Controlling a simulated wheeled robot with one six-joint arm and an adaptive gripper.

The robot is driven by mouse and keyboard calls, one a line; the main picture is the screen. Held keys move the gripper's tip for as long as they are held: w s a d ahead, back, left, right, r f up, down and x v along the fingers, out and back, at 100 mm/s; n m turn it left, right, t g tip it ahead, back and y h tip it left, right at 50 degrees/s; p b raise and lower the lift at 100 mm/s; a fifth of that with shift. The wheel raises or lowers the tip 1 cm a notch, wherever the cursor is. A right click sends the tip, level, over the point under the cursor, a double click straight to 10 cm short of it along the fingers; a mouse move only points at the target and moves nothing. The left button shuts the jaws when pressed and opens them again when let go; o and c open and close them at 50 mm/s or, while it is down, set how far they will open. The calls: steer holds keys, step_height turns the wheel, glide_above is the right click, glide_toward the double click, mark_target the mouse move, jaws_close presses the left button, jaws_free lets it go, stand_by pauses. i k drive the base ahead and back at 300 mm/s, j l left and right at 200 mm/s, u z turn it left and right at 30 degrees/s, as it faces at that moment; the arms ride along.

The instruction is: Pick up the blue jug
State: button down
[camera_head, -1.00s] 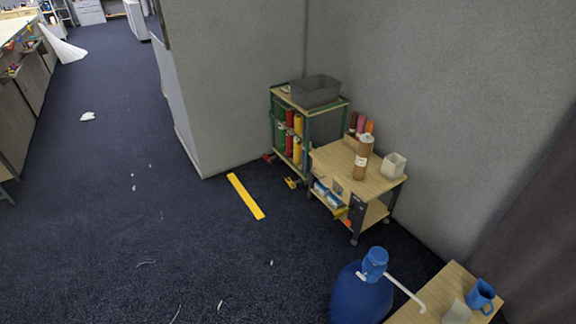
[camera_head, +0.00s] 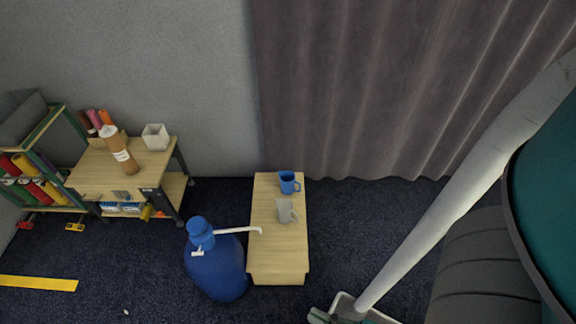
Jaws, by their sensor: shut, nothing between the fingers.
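A small blue jug with a handle (camera_head: 287,182) stands upright at the far end of a low, narrow wooden table (camera_head: 278,262). A grey jug (camera_head: 285,211) stands just in front of it on the same table. A much larger blue container with a pump top (camera_head: 216,268) stands on the floor against the table's left side, and its white spout reaches over the tabletop. I cannot make out my gripper in this view. Nothing is seen touching the small blue jug.
A wooden cart (camera_head: 105,181) with a brown bottle (camera_head: 118,150) and a white pot (camera_head: 155,137) stands at left, beside a green-framed rack (camera_head: 45,128). A curtain (camera_head: 380,90) hangs behind. A pale pole (camera_head: 450,200) and large teal and grey shapes block the right side.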

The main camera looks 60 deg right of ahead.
mark_target(291, 185)
steer(key=z, duration=1.15)
steer(key=i+l+u, duration=0.1)
steer(key=u, duration=0.9)
steer(key=i+l+u, duration=0.1)
steer(key=l+u, duration=0.25)
steer(key=l, duration=0.3)
steer(key=l+u, duration=0.35)
steer(key=l, duration=0.35)
steer(key=l+u, duration=0.4)
steer(key=l, duration=0.9)
steer(key=k+l, duration=0.1)
steer(key=l, duration=0.45)
steer(key=k+l, duration=0.1)
steer(key=l, duration=0.45)
